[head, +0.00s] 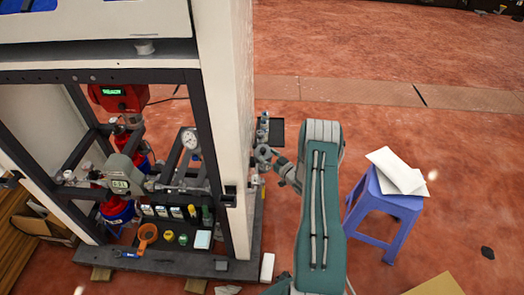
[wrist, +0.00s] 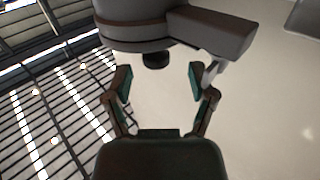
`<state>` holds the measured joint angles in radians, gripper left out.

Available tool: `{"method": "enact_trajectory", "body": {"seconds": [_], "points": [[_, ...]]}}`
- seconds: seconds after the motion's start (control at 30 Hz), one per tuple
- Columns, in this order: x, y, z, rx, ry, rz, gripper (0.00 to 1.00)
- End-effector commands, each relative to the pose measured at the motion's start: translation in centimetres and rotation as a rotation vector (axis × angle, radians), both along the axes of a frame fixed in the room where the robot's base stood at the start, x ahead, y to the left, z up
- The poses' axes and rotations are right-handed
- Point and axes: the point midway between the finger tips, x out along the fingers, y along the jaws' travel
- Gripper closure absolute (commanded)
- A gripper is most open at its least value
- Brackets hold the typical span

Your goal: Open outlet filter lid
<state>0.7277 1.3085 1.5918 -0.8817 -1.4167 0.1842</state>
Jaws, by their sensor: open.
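In the wrist view my gripper (wrist: 159,72) is open, with its two fingers spread apart and nothing between them. Just beyond the fingertips is a dark grey round housing with a block-shaped side part, which looks like the outlet filter (wrist: 150,32). A small dark knob (wrist: 156,60) sticks out from it toward the gap between the fingers. I cannot tell which part is the lid or whether it is open. In the head view my gripper (head: 265,156) is small, beside the right side of the white cabinet (head: 226,90); the filter cannot be made out clearly there.
The dark frame holds a gauge (head: 190,139), piping and a red device (head: 118,97). A blue stool (head: 385,208) with white papers (head: 397,170) stands right of my arm. The red floor is mostly clear behind.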

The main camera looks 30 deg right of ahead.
Motion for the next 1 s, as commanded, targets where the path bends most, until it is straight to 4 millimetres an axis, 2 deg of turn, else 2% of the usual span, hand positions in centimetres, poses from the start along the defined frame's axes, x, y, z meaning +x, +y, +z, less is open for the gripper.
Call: {"method": "enact_trajectory", "body": {"seconds": [0.1, 0.23, 0.57, 0.67, 0.7, 0.73, 1.0], "points": [[1.9, 0.3, -0.1, 0.000, 0.000, 0.001, 0.28], [3.1, 0.5, 0.0, 0.000, 0.000, 0.001, 0.28], [3.5, 0.6, 0.0, 0.001, 0.001, -0.001, 0.28], [3.5, 0.5, 0.0, 0.002, 0.001, -0.001, 0.68], [3.5, 0.5, 0.0, 0.002, 0.001, -0.001, 0.86], [3.5, 0.5, 0.0, 0.002, 0.001, -0.001, 0.99], [3.6, 0.5, 0.0, 0.003, 0.005, -0.001, 1.00]]}}
